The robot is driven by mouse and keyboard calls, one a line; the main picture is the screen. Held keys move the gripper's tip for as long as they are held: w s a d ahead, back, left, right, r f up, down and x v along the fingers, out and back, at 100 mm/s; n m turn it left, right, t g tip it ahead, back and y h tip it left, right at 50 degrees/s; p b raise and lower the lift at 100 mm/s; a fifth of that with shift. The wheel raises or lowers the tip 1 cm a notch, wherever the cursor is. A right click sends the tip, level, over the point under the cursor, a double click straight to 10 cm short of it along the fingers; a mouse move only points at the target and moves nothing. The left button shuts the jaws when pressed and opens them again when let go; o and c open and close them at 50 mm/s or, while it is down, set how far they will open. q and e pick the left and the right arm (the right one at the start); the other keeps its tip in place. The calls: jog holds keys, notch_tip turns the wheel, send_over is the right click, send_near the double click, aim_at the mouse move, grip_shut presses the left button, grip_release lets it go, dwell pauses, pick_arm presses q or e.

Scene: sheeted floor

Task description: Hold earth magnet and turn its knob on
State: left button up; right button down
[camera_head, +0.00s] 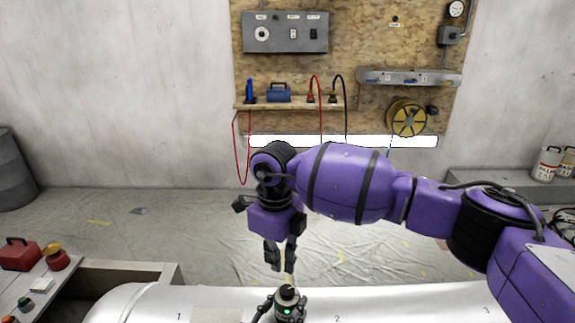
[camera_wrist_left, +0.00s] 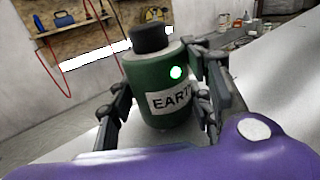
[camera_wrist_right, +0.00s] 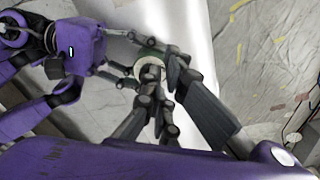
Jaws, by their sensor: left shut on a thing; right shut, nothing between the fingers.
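The earth magnet (camera_wrist_left: 165,95) is a dark green cylinder with an EARTH label, a black knob (camera_wrist_left: 150,39) on top and a lit green light (camera_wrist_left: 176,72). In the head view the magnet (camera_head: 287,309) stands upright on a white rounded pipe (camera_head: 390,305) at the bottom. My left gripper (camera_head: 284,312) is shut on the magnet's body, one finger on each side in the left wrist view. My right gripper (camera_head: 281,262) points down above the knob, shut and empty. In the right wrist view its fingers partly hide the magnet (camera_wrist_right: 150,68).
The pipe carries the numbers 1, 2 and 3. A panel with buttons (camera_head: 40,295) and a red box (camera_head: 18,254) are at the lower left. A wooden board (camera_head: 350,55) with a shelf and tools hangs on the back wall. The sheeted floor (camera_head: 130,235) lies behind the pipe.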

jog(key=shift+r, duration=0.7)
jog(key=shift+s+a, duration=0.1)
